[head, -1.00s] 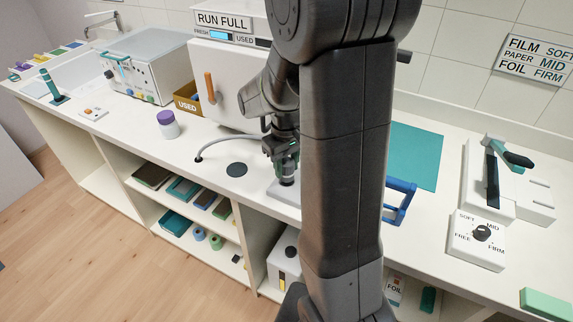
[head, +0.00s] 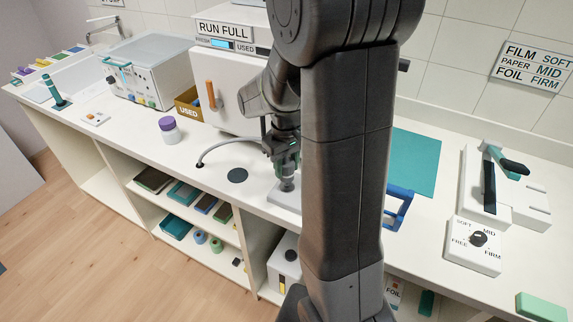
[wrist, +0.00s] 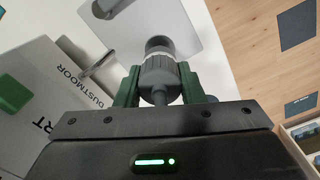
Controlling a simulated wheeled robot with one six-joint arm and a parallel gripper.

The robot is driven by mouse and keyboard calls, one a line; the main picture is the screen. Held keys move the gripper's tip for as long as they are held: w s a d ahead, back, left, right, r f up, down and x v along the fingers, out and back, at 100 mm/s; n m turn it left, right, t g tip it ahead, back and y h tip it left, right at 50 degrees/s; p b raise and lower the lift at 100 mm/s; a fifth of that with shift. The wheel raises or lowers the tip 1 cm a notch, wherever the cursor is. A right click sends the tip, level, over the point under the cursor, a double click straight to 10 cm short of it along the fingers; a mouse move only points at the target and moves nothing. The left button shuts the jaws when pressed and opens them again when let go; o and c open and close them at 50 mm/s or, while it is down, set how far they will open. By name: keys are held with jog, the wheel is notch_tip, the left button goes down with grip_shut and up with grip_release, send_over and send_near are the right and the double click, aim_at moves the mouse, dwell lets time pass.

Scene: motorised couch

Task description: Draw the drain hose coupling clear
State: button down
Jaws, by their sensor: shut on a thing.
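The drain hose coupling (wrist: 160,72) is a grey ribbed cylinder. In the wrist view it stands between the two green fingers of my gripper (wrist: 160,88), which are shut on it. In the head view my gripper (head: 284,166) points down, and the coupling (head: 287,184) shows below the fingers, over a pale block (head: 283,198) on the counter. I cannot tell whether its lower end is seated there or just clear. A grey hose (head: 225,145) arches from the counter towards the gripper. Its far end is hidden behind my arm.
A white cabinet with an orange handle (head: 211,95) stands behind my gripper. A dark disc (head: 237,175) lies flat on the counter, left of the block. A purple-lidded jar (head: 169,130) stands further left. A blue handle (head: 400,205) is to the right of my arm.

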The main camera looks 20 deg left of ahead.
aim_at(287, 162)
notch_tip(287, 162, up, 7)
jog(key=p, duration=0.5)
jog(key=shift+r+p, duration=0.1)
jog(key=shift+p, duration=0.2)
